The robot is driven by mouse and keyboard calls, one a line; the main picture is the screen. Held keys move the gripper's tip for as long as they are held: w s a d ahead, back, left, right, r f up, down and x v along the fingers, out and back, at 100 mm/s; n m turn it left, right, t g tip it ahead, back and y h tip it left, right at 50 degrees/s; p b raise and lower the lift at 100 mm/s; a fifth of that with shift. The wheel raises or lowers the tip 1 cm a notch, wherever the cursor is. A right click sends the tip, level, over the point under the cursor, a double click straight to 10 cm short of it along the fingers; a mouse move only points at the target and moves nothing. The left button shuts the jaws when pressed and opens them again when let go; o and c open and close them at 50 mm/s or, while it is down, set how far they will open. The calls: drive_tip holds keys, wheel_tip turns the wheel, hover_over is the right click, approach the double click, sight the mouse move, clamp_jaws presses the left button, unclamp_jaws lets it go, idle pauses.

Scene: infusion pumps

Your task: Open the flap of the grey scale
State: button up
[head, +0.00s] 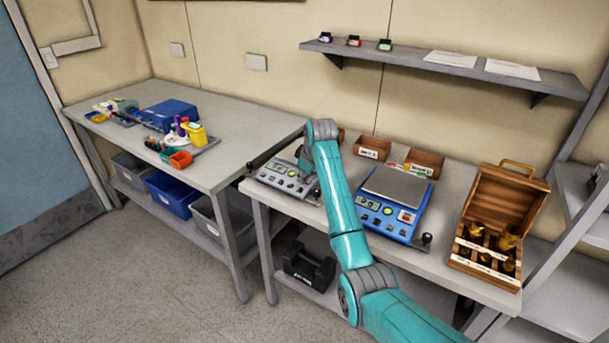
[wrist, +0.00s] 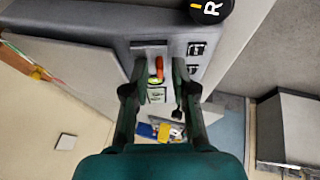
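The grey scale (head: 284,180) sits at the left end of the right-hand bench, with a small display, buttons and black knobs at its ends. My gripper is at its right part in the head view, its fingers hidden by my arm. In the wrist view, my gripper (wrist: 157,76) is open, its two dark fingers spread on either side of a light panel on the grey scale's body (wrist: 100,22). An orange-red part (wrist: 159,68) and a green one show between the fingers. A black knob marked R (wrist: 211,9) is above. I cannot make out the flap's state.
A blue scale (head: 376,209) with a steel plate stands right of my arm. An open wooden box (head: 507,195) of brass weights is further right. Small brown boxes (head: 372,147) stand behind. The left table (head: 222,165) has free room on its right half.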

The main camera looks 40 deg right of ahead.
clamp_jaws()
drive_tip(key=shift+r, duration=0.1)
drive_tip(key=y, duration=0.1)
drive_tip(key=d+r+g+y, duration=0.1)
drive_tip(key=y, duration=0.1)
drive_tip(key=shift+w+m, duration=0.1)
drive_tip(key=shift+m, duration=0.2)
drive_tip(key=shift+w+d+r+m+g+y, duration=0.15)
drive_tip(key=shift+d+m+g+y, duration=0.1)
drive_tip(key=shift+y, duration=0.5)
drive_tip(key=shift+w+d+r+m+g+y, duration=0.15)
drive_tip(key=shift+g+y, duration=0.1)
drive_tip(key=shift+y, duration=0.5)
drive_tip(key=shift+d+y, duration=0.1)
drive_tip(key=shift+y, duration=0.2)
drive_tip(key=shift+o, duration=1.7)
unclamp_jaws()
